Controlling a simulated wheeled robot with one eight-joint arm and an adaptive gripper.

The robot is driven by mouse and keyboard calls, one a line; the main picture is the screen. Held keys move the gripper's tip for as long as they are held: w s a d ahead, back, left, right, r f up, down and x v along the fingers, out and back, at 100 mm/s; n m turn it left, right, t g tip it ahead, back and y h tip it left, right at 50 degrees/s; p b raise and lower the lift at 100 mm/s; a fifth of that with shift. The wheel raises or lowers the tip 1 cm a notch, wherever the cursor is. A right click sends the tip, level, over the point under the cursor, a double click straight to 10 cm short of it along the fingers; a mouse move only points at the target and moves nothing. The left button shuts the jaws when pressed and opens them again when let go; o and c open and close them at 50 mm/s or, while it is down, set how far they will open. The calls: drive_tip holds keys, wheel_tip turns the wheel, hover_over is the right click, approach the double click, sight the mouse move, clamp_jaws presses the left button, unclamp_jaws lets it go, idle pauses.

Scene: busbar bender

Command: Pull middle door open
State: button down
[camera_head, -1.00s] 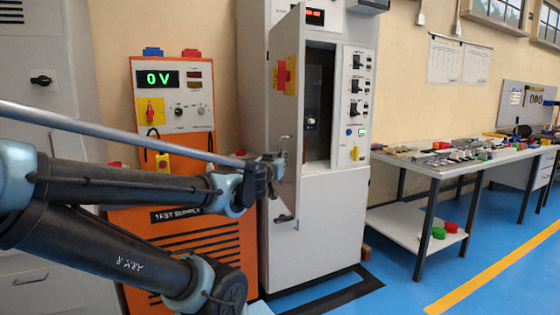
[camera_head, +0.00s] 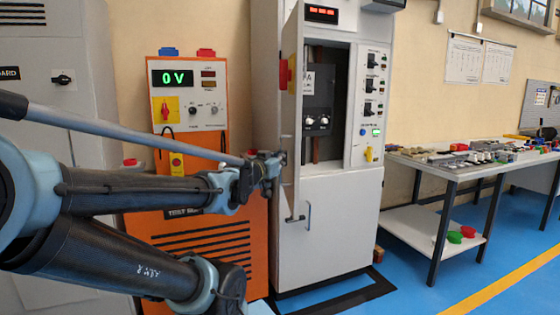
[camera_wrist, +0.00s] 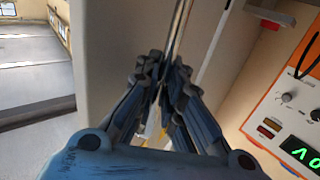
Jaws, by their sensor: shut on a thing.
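The middle door (camera_head: 291,110) of the tall grey cabinet stands swung out, seen nearly edge-on in the head view. Behind it the compartment (camera_head: 320,100) shows a dark device and a white label. My gripper (camera_head: 278,162) is at the door's handle, on the door's left side. In the wrist view my gripper (camera_wrist: 162,88) is shut on the metal bar of the door handle (camera_wrist: 181,30), which runs up between the fingers. The pale door panel (camera_wrist: 120,40) lies just behind the fingers.
An orange test supply (camera_head: 190,110) reading 0 V stands left of the cabinet, close to my arm. The lower cabinet door (camera_head: 340,235) is closed. A workbench (camera_head: 470,165) with small parts stands at the right. Blue floor is free in front of it.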

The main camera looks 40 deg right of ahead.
drive_tip(key=shift+s+f, duration=0.2)
drive_tip(key=shift+f, duration=0.05)
drive_tip(key=c, duration=1.7)
unclamp_jaws()
drive_tip(key=shift+a, duration=0.1)
drive_tip(key=shift+r, duration=0.1)
drive_tip(key=shift+w+r, duration=0.1)
drive_tip(key=shift+r, duration=0.1)
